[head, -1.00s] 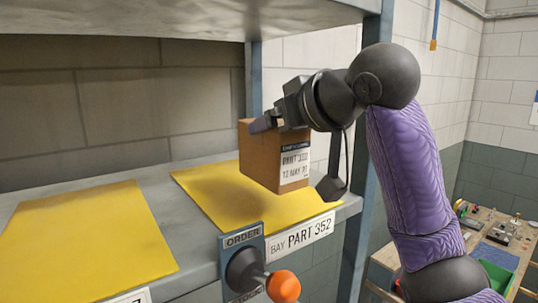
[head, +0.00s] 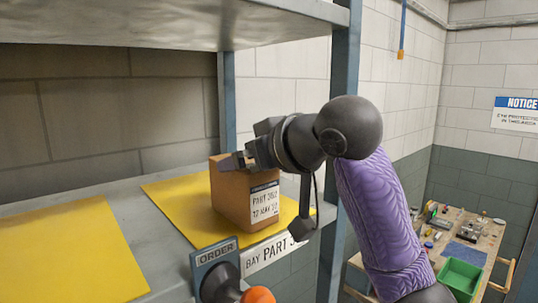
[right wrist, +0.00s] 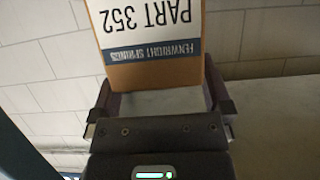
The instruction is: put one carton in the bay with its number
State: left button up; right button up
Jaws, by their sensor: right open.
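The brown carton (head: 230,196) stands upright on the right yellow mat (head: 172,208), in the bay whose sign (head: 265,252) begins "BAY PART 3"; my wrist hides its end. The carton's white label (head: 265,203) reads PART 352; it also shows upside down on the carton in the right wrist view (right wrist: 150,30). My right gripper (head: 238,160) is at the carton's top, with its fingers on either side of it. It is open, and in the right wrist view the fingers (right wrist: 160,95) flank the carton. My left gripper is not in view.
A second yellow mat (head: 65,255) lies bare to the left. An upper shelf (head: 170,25) hangs above, and a blue-grey post (head: 340,150) stands just right of the bay. An ORDER control (head: 215,270) with an orange knob is in front. A workbench (head: 480,235) stands farther right.

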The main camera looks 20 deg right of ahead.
jog(key=b+v, duration=0.3)
jog(key=v, duration=0.8)
jog(key=shift+s+b, duration=0.15)
jog(key=shift+b, duration=0.2)
